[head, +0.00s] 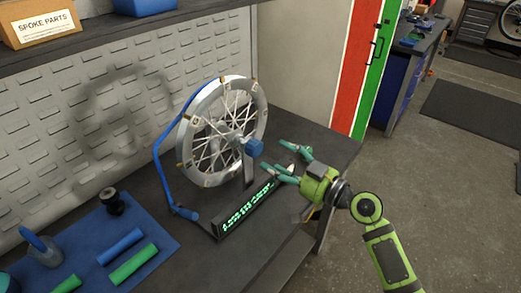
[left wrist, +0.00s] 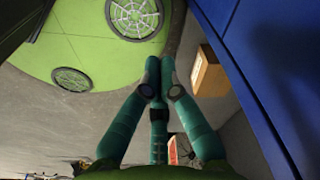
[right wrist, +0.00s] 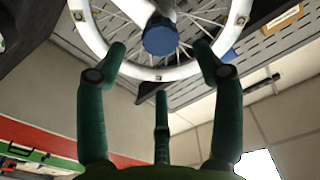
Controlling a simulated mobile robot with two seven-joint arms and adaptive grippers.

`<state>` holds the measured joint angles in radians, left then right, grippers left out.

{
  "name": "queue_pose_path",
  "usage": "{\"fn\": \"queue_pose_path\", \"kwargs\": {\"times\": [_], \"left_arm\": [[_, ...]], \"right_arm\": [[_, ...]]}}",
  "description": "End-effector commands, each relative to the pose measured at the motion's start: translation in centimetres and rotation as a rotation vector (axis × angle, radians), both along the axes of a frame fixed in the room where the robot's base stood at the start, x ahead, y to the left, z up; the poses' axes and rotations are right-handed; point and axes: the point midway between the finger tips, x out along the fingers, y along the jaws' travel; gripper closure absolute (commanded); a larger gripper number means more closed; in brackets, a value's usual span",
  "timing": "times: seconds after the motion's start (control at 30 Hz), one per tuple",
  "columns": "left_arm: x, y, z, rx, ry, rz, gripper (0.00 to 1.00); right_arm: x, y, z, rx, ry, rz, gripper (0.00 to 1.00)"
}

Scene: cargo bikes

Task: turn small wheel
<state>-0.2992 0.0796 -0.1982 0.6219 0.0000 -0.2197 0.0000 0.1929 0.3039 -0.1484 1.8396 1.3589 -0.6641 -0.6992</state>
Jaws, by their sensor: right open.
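A small spoked wheel (head: 222,130) with a pale rim stands upright on a stand on the dark bench. A blue knob (head: 254,147) sticks out from its hub towards my right gripper. My right gripper (head: 284,158) is open and empty, just right of the knob and apart from it. In the right wrist view the knob (right wrist: 159,37) sits between and beyond the spread green fingers, with the wheel rim (right wrist: 90,35) behind. My left gripper (left wrist: 160,77) shows only in the left wrist view; its fingertips are together with nothing visible between them.
A display with green lettering (head: 248,207) stands on the bench below the wheel. A blue bent tube (head: 161,175) runs beside the wheel. A blue mat (head: 150,262) with tools lies at left. A pegboard wall (head: 105,125) stands behind. Open floor lies at right.

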Motion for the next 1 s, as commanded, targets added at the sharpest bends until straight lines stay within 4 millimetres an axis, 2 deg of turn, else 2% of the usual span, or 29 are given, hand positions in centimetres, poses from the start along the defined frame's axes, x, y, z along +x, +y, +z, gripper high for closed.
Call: {"fn": "queue_pose_path", "kwargs": {"times": [0.03,0.2,0.4,0.73,0.77,0.8,0.87,0.9,0.93,1.0], "left_arm": [[0.0,0.0,0.7,0.000,0.000,-0.001,1.00],[0.0,0.0,1.9,0.000,0.001,-0.002,1.00],[-0.1,0.0,2.5,0.001,0.002,-0.002,1.00],[-0.1,0.0,2.5,0.000,0.003,-0.003,1.00],[-0.1,0.0,2.5,0.000,0.003,-0.003,1.00],[-0.1,0.0,2.5,0.000,0.003,-0.003,1.00],[-0.1,0.0,2.5,0.000,0.003,-0.003,1.00],[-0.1,0.0,2.5,0.000,0.003,-0.003,1.00],[-0.1,0.0,2.5,0.000,0.003,-0.003,1.00],[-0.1,0.0,2.5,0.000,0.003,-0.003,1.00]], "right_arm": [[0.5,0.7,0.5,0.004,0.001,0.001,0.32],[2.4,2.6,0.5,0.003,0.003,0.001,0.32],[3.9,4.0,0.2,0.001,0.003,0.001,0.32],[4.1,4.3,-0.1,-0.001,0.003,0.002,0.32],[4.1,4.3,-0.1,-0.001,0.003,0.002,0.40],[4.1,4.3,-0.1,-0.002,0.003,0.002,0.56],[4.1,4.3,-0.1,-0.002,0.003,0.002,0.80],[4.1,4.3,-0.1,-0.002,0.003,0.002,0.96],[4.1,4.3,-0.1,-0.002,0.003,0.002,1.00],[4.1,4.3,-0.1,-0.002,0.003,0.002,1.00]]}}
